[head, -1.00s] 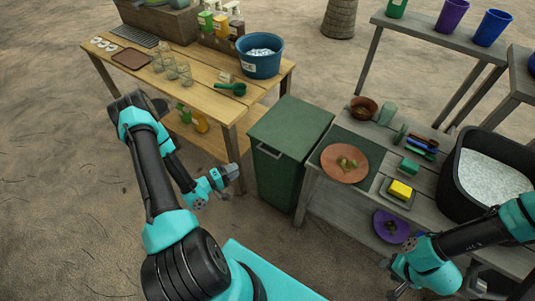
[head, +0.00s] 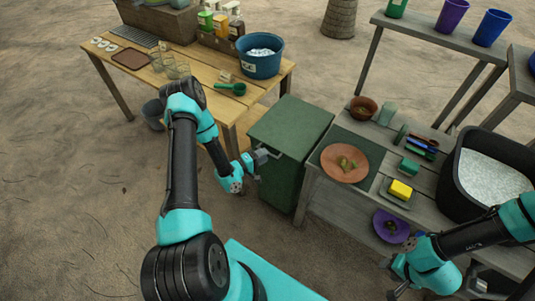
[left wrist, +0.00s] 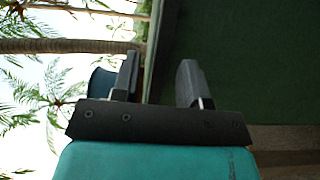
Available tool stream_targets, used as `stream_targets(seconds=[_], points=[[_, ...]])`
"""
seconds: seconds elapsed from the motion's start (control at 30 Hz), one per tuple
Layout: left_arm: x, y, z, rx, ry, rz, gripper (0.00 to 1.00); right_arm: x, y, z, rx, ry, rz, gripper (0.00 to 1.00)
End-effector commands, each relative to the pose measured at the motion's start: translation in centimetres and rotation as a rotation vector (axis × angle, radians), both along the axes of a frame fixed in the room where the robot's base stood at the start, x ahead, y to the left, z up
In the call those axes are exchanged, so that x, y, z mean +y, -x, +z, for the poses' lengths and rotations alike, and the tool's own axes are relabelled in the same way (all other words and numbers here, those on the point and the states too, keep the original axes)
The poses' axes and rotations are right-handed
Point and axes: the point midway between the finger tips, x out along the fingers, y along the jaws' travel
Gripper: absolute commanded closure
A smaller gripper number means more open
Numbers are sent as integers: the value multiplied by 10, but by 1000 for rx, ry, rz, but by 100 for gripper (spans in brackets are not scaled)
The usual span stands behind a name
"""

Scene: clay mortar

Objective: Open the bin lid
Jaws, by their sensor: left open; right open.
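The green bin (head: 282,186) stands between the wooden table and the grey bench. Its flat lid (head: 291,127) is shut. My left gripper (head: 268,156) is open at the lid's front edge, near its left corner, where the handle bar is now largely hidden behind the gripper. I cannot tell whether the fingers touch it. In the left wrist view the two fingers (left wrist: 155,80) are apart, with the bin's dark green side (left wrist: 240,60) filling the right. My right gripper (head: 394,281) is at the lower right, open, only partly visible and away from the bin.
The wooden table (head: 200,60) with a blue bucket (head: 259,56) is at the left behind the bin. The grey bench (head: 425,185) to the right holds a terracotta plate (head: 344,163), a yellow sponge (head: 400,190) and a black tub (head: 460,205). Sandy ground in front is free.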

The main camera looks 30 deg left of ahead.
Motion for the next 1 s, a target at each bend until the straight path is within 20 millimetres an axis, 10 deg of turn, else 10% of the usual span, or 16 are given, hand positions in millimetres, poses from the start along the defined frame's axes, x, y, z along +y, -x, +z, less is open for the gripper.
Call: stream_targets(seconds=[0.57,1.0], points=[[-11,-24,0,0,0,0,61,0,0,0,0,0,0,57],[-11,-24,0,0,0,0,100,0,0,0,0,0,0,57]])
